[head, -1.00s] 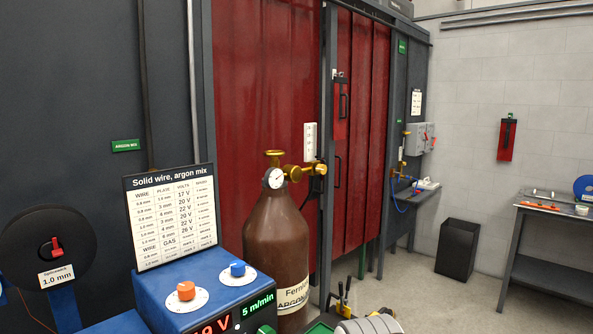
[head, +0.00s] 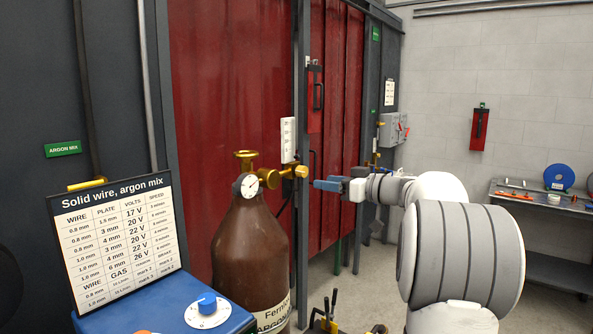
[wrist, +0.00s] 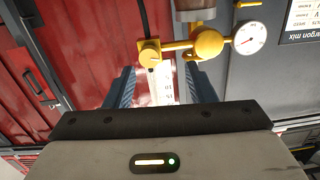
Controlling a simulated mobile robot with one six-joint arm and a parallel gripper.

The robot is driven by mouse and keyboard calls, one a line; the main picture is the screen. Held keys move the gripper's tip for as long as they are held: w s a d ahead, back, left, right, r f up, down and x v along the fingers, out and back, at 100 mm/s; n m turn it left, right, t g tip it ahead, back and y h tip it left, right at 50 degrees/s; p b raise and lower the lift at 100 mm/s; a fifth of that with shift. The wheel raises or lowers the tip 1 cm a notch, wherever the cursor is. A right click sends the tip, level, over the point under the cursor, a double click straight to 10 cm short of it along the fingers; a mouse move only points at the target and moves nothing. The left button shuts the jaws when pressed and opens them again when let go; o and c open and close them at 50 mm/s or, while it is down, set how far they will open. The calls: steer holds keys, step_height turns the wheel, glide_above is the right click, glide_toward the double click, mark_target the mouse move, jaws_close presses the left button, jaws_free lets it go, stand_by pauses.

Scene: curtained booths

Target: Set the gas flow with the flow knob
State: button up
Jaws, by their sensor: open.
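The brown gas bottle (head: 250,240) stands in front of the red curtain, with a brass handwheel (head: 246,155) on top and a round gauge (head: 249,186). A brass knob (head: 301,171), which I take as the flow knob, is at the right end of the regulator, below the white flow tube (head: 289,140). My gripper (head: 327,184) is open, its blue fingers just right of the knob in the head view. In the wrist view the scene is upside down; the knob (wrist: 150,52) appears beyond the open fingers (wrist: 158,76), with the gauge (wrist: 249,38) at right. I see no contact.
A printed settings chart (head: 120,240) stands on the blue welding machine (head: 160,305), which has a blue dial (head: 207,303). The red curtain (head: 245,90) hangs close behind the bottle. A workbench (head: 530,198) stands at the right wall.

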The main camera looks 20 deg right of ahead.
mark_target(305, 171)
steer(key=shift+t, duration=0.4)
steer(key=w+a+p, duration=0.1)
steer(key=w, duration=0.1)
steer(key=w+a+p, duration=0.1)
steer(key=w, duration=0.2)
steer(key=w+r+p, duration=0.1)
steer(key=w, duration=0.1)
steer(key=shift+w+a+r, duration=0.1)
steer(key=shift+w+a, duration=0.05)
steer(key=shift+a, duration=0.25)
steer(key=shift+c, duration=0.2)
